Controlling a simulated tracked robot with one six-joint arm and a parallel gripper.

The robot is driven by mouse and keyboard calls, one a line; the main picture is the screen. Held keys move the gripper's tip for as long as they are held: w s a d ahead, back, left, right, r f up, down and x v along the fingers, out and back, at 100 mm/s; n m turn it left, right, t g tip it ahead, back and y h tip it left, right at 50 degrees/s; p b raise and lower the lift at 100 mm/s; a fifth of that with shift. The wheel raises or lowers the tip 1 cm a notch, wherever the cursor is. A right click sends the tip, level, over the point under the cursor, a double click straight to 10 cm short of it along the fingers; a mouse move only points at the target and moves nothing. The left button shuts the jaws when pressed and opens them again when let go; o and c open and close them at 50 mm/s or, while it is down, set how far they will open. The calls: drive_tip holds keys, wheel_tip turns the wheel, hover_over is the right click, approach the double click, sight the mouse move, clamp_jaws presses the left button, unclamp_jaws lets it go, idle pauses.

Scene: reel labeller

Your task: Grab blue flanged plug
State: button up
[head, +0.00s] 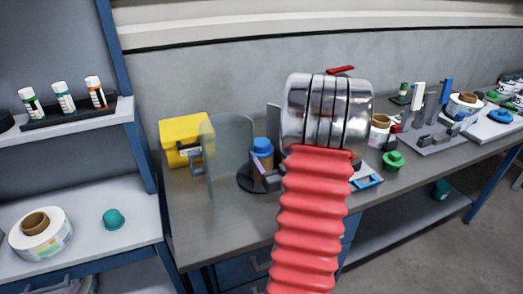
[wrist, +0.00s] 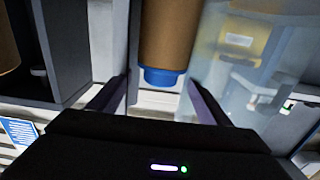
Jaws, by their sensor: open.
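The blue flanged plug (head: 262,146) sits on top of an upright brown cardboard core in the head view, beside a clear curved guard. In the wrist view the plug (wrist: 162,76) shows at the end of the brown core (wrist: 167,35). My gripper (wrist: 157,92) is open, with one finger on each side of the plug. Gaps show between plug and fingers; I cannot tell how deep the plug lies between them. In the head view my silver and red arm hides most of the gripper.
The clear guard (head: 228,150) and a yellow box (head: 184,138) stand left of the core. A green flanged plug (head: 393,160) lies to the right on the bench. A dark stand (head: 440,138) is farther right. The bench front left (head: 210,230) is clear.

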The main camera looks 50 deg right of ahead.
sight(261, 146)
drive_tip(key=shift+w+d, duration=0.3)
drive_tip(key=shift+w, duration=0.15)
drive_tip(key=shift+w, duration=0.1)
drive_tip(key=shift+x, duration=2.55)
drive_tip(key=shift+a, duration=0.15)
drive_tip(key=shift+c, duration=0.4)
drive_tip(key=c, duration=1.1)
drive_tip(key=shift+r, duration=5.05)
